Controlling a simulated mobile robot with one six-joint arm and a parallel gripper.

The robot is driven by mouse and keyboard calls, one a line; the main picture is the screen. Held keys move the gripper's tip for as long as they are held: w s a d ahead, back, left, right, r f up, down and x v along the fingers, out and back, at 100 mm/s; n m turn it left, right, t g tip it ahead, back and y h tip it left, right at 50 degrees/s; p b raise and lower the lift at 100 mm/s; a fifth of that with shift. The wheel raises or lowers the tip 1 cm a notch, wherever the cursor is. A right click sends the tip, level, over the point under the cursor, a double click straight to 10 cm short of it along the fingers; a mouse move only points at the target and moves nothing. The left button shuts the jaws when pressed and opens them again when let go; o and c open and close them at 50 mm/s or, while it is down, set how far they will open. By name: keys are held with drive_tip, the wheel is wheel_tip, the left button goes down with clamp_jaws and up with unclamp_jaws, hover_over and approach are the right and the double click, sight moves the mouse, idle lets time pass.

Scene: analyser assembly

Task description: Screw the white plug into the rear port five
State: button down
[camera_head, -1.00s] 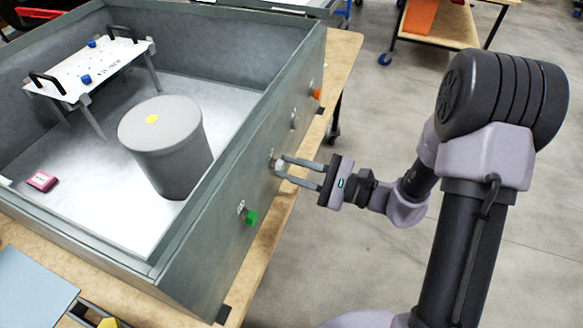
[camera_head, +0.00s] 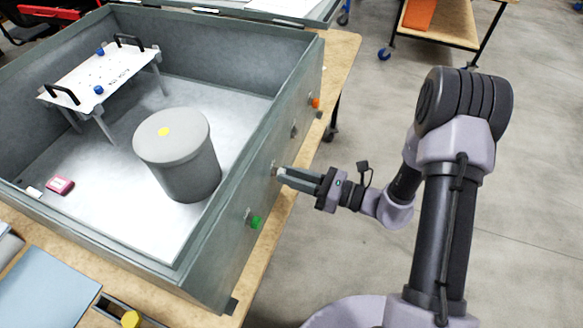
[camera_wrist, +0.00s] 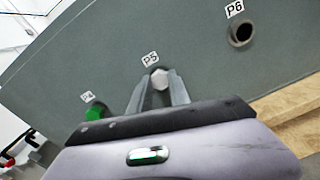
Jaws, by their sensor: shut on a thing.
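The white plug (camera_wrist: 160,79) sits at the port labelled P5 (camera_wrist: 150,58) on the outer wall of the grey box. My gripper (camera_wrist: 158,88) is shut on the plug, with one finger on each side of it. In the head view my gripper (camera_head: 281,174) reaches the box wall from the right, and the plug is mostly hidden between the fingertips. How deep the plug is in the port cannot be seen.
Port P6 (camera_wrist: 241,33) is an empty hole to the right in the wrist view. A green plug (camera_wrist: 95,112) sits at P4 on the left. An orange plug (camera_head: 315,103) is farther along the wall. A grey cylinder (camera_head: 185,160) stands inside the box (camera_head: 225,235).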

drive_tip(key=m+p, duration=0.8)
drive_tip(key=m, duration=0.6)
drive_tip(key=shift+w+f+m, duration=0.1)
drive_tip(key=shift+m, duration=0.3)
drive_tip(key=c, duration=1.3)
unclamp_jaws()
drive_tip(key=shift+c, duration=0.2)
